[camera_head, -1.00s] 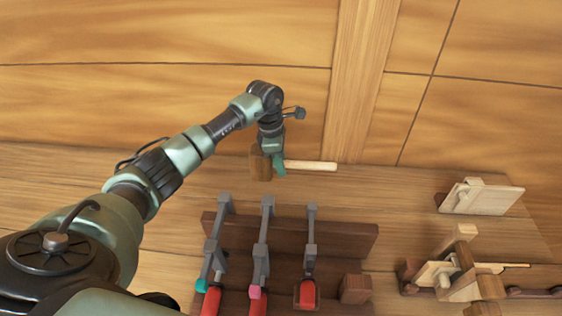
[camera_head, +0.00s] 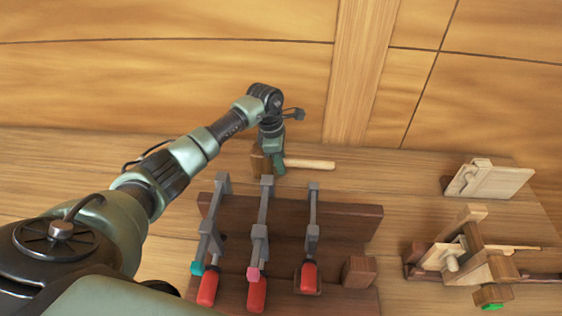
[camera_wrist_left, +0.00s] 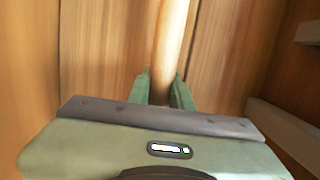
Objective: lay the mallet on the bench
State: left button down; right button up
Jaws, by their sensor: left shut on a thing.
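The mallet has a brown block head (camera_head: 260,160) and a pale handle (camera_head: 310,164) pointing right in the head view. My left gripper (camera_head: 279,164) is shut on the mallet, close to where the handle meets the head. In the left wrist view the pale handle (camera_wrist_left: 172,40) runs up from between the green fingers (camera_wrist_left: 162,90). The mallet is low over the wooden bench (camera_head: 400,195), near its back edge by the planked wall. I cannot tell whether it touches the bench. My right gripper is not in view.
A dark wooden rack (camera_head: 345,218) holding several clamps with red handles (camera_head: 256,292) stands just in front of the mallet. A small brown block (camera_head: 359,271) is beside it. Pale wooden tools (camera_head: 488,180) lie at the right. The bench between them is clear.

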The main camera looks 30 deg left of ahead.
pick_arm(q)
jog(key=c, duration=1.2)
grip_release()
jog(key=r, duration=0.2)
jog(key=r+b, duration=0.1)
jog(key=r, duration=0.1)
jog(key=a+r+b, duration=0.1)
jog(key=r, duration=0.1)
jog(key=shift+s+a+r, duration=0.1)
jog(key=shift+s+r, duration=0.1)
jog(key=shift+r, duration=0.15)
jog(key=shift+s+r, duration=0.1)
jog(key=shift+r, duration=0.45)
